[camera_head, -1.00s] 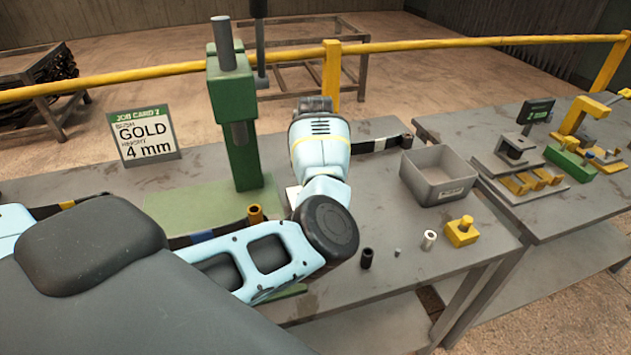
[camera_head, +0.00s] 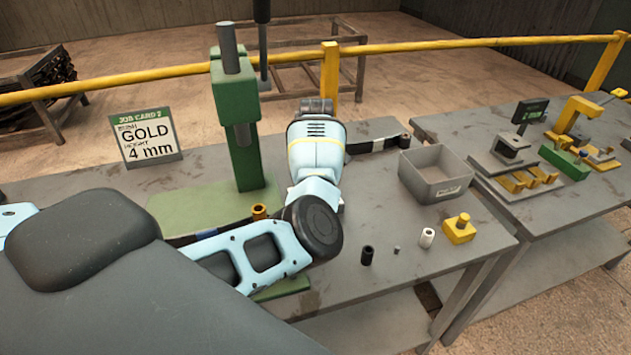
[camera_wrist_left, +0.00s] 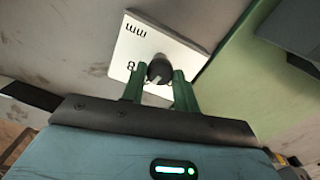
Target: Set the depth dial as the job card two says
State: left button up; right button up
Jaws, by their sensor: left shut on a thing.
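The depth dial is a dark round knob (camera_wrist_left: 159,69) on a white plate (camera_wrist_left: 138,47) in the left wrist view. The plate shows "mm" and an "8" upside down; the other marks are hidden or out of view. My left gripper (camera_wrist_left: 160,80) is shut on the knob, with one green finger on each side. In the head view my arm hides the dial and the gripper. The job card two (camera_head: 146,136) stands at the back left and reads "GOLD" and "4 mm". The green press (camera_head: 236,120) stands beside it. My right gripper is not in view.
A gold bush (camera_head: 259,212) stands by the press base. A grey bin (camera_head: 436,190), a black bush (camera_head: 367,256), a white bush (camera_head: 427,237) and a yellow block (camera_head: 459,232) stand to the right. A second table (camera_head: 560,215) with fixtures lies beyond.

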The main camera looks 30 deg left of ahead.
pick_arm(q)
jog(key=shift+n, duration=1.1)
jog(key=shift+f, duration=0.1)
jog(key=o, duration=1)
jog(key=shift+r, duration=3.95)
jog(key=shift+f, duration=0.1)
